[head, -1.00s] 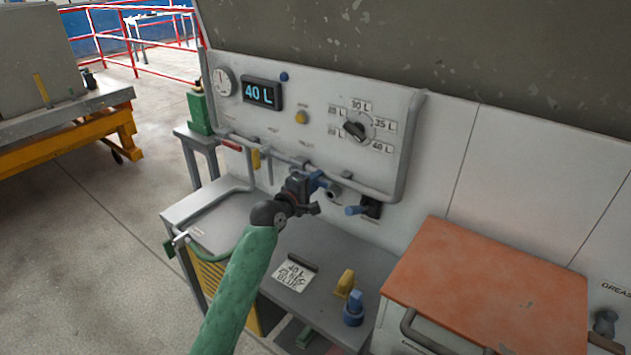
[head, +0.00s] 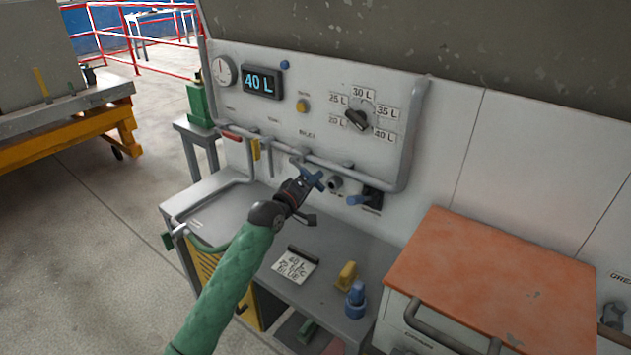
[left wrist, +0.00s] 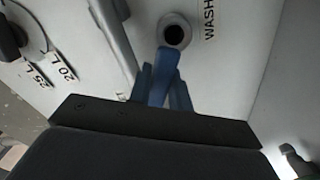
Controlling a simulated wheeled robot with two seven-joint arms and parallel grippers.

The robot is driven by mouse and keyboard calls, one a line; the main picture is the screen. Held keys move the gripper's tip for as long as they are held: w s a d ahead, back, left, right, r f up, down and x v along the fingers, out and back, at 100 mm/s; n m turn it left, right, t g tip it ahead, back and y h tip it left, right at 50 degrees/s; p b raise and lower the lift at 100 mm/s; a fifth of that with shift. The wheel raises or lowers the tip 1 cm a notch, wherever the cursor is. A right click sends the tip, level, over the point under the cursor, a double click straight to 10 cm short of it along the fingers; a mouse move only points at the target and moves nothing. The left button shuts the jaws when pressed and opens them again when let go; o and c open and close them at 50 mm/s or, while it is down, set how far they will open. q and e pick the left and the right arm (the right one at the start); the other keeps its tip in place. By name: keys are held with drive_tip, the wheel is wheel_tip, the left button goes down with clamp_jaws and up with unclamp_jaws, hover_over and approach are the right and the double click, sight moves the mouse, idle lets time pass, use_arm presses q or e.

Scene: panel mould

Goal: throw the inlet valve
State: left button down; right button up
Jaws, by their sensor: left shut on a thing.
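The blue inlet valve handle (head: 313,181) sits on the pipe under the white panel, below a label that seems to read INLET. My left gripper (head: 304,185) reaches it from the front and is shut on it. In the left wrist view, blue parts (left wrist: 160,82) rise from the dark gripper body; which are handle and which are fingers is hard to tell. The panel display (head: 260,83) reads 40 L. My right gripper is not in view.
Right of the handle are an open pipe end (head: 334,183) and another blue lever (head: 358,199). A red handle (head: 232,137) and a yellow handle (head: 256,150) are to the left. Below, the grey bench holds a note (head: 294,265), a yellow piece (head: 346,275) and a blue piece (head: 355,300).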

use_arm(q)
drive_tip(key=w+a+f+m+b, duration=0.4)
drive_tip(key=a+m+b, duration=0.1)
drive_tip(key=m, duration=0.7)
drive_tip(key=shift+w+a+f, duration=0.25)
drive_tip(key=shift+a+f, duration=0.1)
drive_tip(key=shift+a, duration=0.3)
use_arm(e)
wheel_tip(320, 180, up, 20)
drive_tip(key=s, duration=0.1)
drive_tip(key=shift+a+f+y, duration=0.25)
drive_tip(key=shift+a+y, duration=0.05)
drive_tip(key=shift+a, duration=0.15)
use_arm(q)
drive_tip(key=shift+m, duration=0.3)
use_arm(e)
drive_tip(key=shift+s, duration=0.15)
use_arm(q)
drive_tip(key=c, duration=1.3)
unclamp_jaws()
